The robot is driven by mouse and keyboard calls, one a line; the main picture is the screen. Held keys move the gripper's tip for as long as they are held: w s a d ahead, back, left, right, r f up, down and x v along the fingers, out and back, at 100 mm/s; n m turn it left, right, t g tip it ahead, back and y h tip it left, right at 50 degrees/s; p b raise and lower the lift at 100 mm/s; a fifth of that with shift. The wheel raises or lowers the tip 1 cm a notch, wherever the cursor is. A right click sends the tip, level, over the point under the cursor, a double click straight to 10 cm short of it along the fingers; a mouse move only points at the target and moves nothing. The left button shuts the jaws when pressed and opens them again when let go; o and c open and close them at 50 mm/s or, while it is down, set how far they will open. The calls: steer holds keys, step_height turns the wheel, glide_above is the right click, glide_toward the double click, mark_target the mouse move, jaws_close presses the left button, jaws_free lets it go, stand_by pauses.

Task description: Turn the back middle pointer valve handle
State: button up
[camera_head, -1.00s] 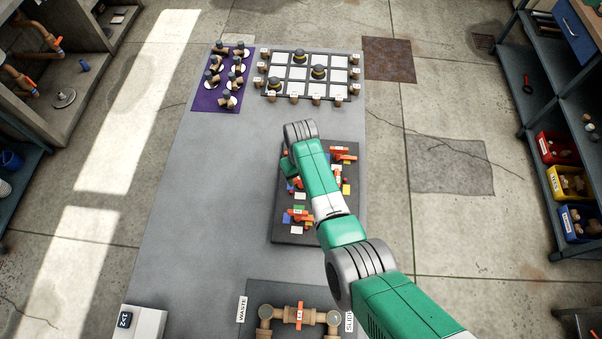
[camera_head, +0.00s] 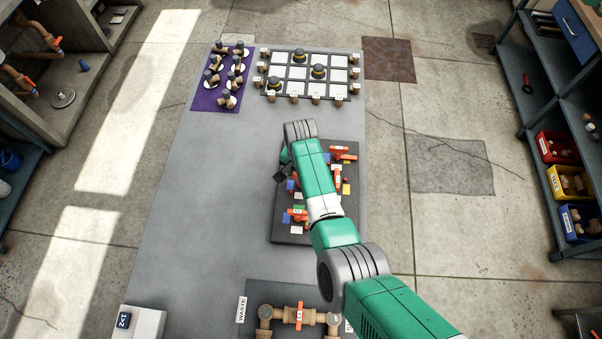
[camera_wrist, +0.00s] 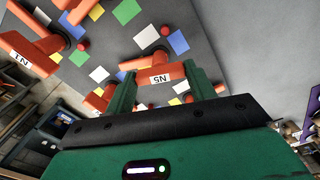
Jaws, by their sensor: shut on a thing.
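The dark valve board (camera_head: 290,237) lies on the grey table with several orange pointer handles on it. In the wrist view, an orange pointer handle (camera_wrist: 160,74) with a white label sits between the two green fingers of my gripper (camera_wrist: 160,82), which is shut on it. The label seems to read N5, upside down. Coloured squares lie on the board around the handle. In the head view my arm covers the middle of the board and hides this handle and the fingertips.
Another orange handle labelled N1 (camera_wrist: 30,50) stands to the left in the wrist view. Near the front of the board is an orange handle (camera_head: 298,214), and at its back right another (camera_head: 343,150). The table left of the board (camera_head: 220,190) is clear.

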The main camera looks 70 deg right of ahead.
steer(key=m, duration=0.7)
steer(key=shift+b, duration=0.35)
steer(key=m, duration=0.6)
steer(key=shift+b, duration=0.35)
steer(key=shift+m, duration=0.4)
steer(key=o, duration=1)
step_height(320, 180, up, 8)
steer(key=shift+f+p, duration=0.1)
steer(key=shift+p, duration=0.3)
